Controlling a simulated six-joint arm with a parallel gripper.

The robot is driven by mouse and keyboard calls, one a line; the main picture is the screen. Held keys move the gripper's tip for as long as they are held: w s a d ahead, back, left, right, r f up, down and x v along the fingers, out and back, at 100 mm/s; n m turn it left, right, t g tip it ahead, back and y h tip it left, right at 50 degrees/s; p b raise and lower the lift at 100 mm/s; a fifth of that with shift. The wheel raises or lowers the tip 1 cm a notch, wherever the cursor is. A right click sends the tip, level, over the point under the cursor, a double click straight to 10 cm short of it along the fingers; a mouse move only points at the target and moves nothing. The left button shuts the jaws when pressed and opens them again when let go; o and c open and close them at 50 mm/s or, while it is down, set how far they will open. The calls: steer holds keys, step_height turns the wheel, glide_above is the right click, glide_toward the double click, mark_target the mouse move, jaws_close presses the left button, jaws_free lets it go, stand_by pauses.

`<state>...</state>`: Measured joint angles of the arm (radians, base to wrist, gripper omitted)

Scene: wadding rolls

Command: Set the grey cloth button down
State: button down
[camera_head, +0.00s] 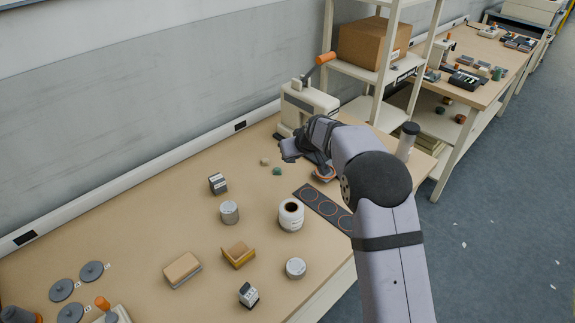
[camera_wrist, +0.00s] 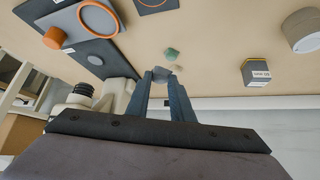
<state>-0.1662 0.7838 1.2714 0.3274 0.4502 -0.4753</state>
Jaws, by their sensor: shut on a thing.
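My gripper (camera_wrist: 163,82) is shut on a small grey piece, the grey cloth button (camera_wrist: 160,74), which shows between the fingertips in the wrist view. In the head view the gripper (camera_head: 288,151) is over the back of the table, near the press, and the button cannot be made out. A green wad (camera_wrist: 172,54) lies on the table just beyond the fingertips. It also shows in the head view (camera_head: 277,171), beside a small beige wad (camera_head: 265,161). I cannot tell how high the button is above the table.
A dark strip with orange rings (camera_head: 311,199) lies to the right. A lever press (camera_head: 305,104) stands behind. A labelled dark box (camera_head: 218,184), a grey can (camera_head: 229,212) and a white roll (camera_head: 291,215) stand nearer. Bare tabletop lies left of the wads.

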steer(key=s+a+r+n+g+y+b, duration=0.15)
steer(key=s+a, duration=0.35)
steer(key=a, duration=0.5)
steer(key=s+a+r+n, duration=0.1)
steer(key=s+a+n, duration=0.1)
steer(key=s+a, duration=0.6)
steer(key=s+a+r+n+g+y+b, duration=0.1)
steer(key=s+a+n, duration=0.15)
steer(key=a, duration=0.95)
steer(key=s+a+f+n+g, duration=0.1)
steer(key=s+n, duration=0.3)
steer(key=s, duration=0.4)
steer(key=s+a+f+n+g+y, duration=0.1)
steer(key=s+n+g, duration=0.3)
steer(key=s, duration=0.4)
steer(key=s+a+f+n+g, duration=0.1)
steer(key=s+a+n+g, duration=0.1)
steer(key=s, duration=0.6)
steer(key=shift+a+n, duration=0.3)
steer(key=shift+n, duration=0.6)
steer(key=shift+s+f+g+y, duration=0.1)
steer(key=shift+s+g+y, duration=0.05)
steer(key=shift+g+y, duration=0.15)
steer(key=shift+f+p, duration=0.9)
steer(key=shift+f, duration=4.05)
